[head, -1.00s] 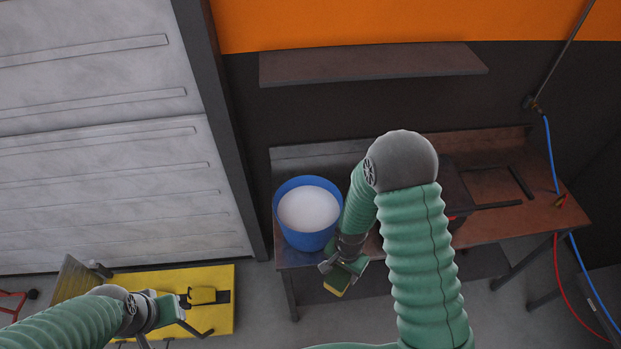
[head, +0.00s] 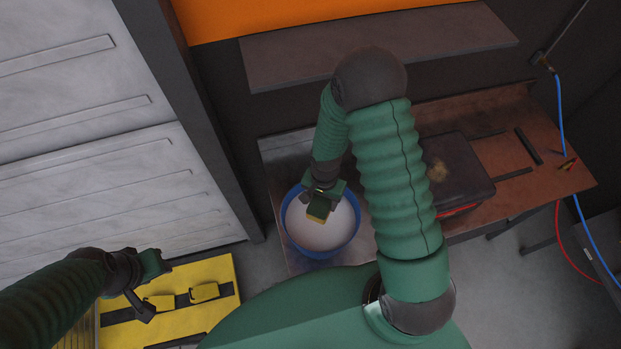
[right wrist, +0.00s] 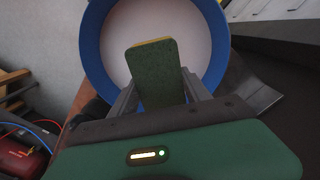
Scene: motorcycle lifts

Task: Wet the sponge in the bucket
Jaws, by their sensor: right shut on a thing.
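The blue bucket (head: 351,241) stands on the workbench and is filled with whitish liquid (head: 323,236). My right gripper (head: 320,203) is over the bucket, shut on the sponge (head: 318,212), which has a dark green face and a yellow side. In the right wrist view the sponge (right wrist: 155,72) sticks out from between the fingers, in front of the liquid and inside the outline of the blue rim (right wrist: 97,58). I cannot tell whether the sponge touches the liquid. My left gripper (head: 154,285) is at the lower left, away from the bucket; its jaw opening is unclear.
The metal workbench (head: 282,157) runs along the dark wall, with a dark toolbox (head: 455,170) right of the bucket, beyond my right arm. A shelf (head: 380,45) hangs above. A yellow platform (head: 215,310) lies at lower left. Blue and red hoses hang at right.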

